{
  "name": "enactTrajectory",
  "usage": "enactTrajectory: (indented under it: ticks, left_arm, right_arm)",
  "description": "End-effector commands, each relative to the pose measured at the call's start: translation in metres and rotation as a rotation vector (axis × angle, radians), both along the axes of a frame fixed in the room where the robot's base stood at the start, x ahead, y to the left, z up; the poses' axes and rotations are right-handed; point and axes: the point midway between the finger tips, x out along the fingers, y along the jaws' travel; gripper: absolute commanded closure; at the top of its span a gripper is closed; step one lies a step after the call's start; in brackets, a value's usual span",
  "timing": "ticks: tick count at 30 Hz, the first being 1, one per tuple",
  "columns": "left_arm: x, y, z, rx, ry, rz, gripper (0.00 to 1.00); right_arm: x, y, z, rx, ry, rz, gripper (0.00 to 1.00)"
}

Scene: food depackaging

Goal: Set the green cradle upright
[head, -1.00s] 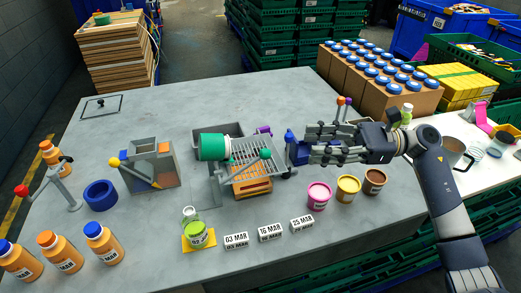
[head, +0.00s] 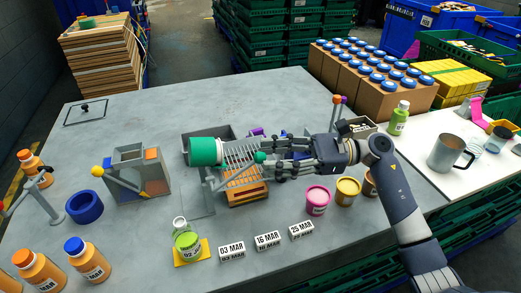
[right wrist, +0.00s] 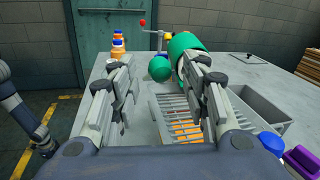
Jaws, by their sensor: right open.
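The green cradle (head: 203,152) is a green cup lying on its side at the left end of a grey wire rack (head: 240,160). A green ball (head: 260,157) on a grey lever sits to its right. In the right wrist view, the cradle (right wrist: 187,45) is just beyond the right finger, and the ball (right wrist: 159,68) shows between the fingers. My right gripper (head: 268,155) is open, with its fingertips at the ball. I cannot tell whether they touch it. My left gripper is not in view.
A grey tray (head: 222,133) lies behind the rack, and an orange crate (head: 247,194) is under it. Date blocks (head: 267,240) and a lime jar (head: 187,246) stand in front. Pink (head: 317,202) and yellow (head: 347,191) tubs stand at the right. The table's back left is mostly clear.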

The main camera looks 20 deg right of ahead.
Motion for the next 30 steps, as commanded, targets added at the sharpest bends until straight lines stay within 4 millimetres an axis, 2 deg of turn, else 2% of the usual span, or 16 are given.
enactTrajectory:
  ticks: [1,6,17,23,30]
  left_arm:
    - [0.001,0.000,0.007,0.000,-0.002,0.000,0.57]
    - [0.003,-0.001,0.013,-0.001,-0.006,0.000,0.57]
    - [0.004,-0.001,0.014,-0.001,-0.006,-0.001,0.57]
    - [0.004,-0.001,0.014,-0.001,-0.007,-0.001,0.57]
    - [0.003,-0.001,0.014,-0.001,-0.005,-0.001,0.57]
  right_arm:
    - [0.001,0.009,0.004,0.003,-0.002,0.001,0.57]
    - [0.005,0.026,0.002,0.001,0.000,0.000,0.57]
    - [0.007,0.031,0.000,-0.001,-0.001,-0.001,0.57]
    - [0.006,0.031,0.000,-0.001,-0.001,-0.001,1.00]
    - [0.007,0.031,0.000,-0.003,-0.002,-0.001,1.00]
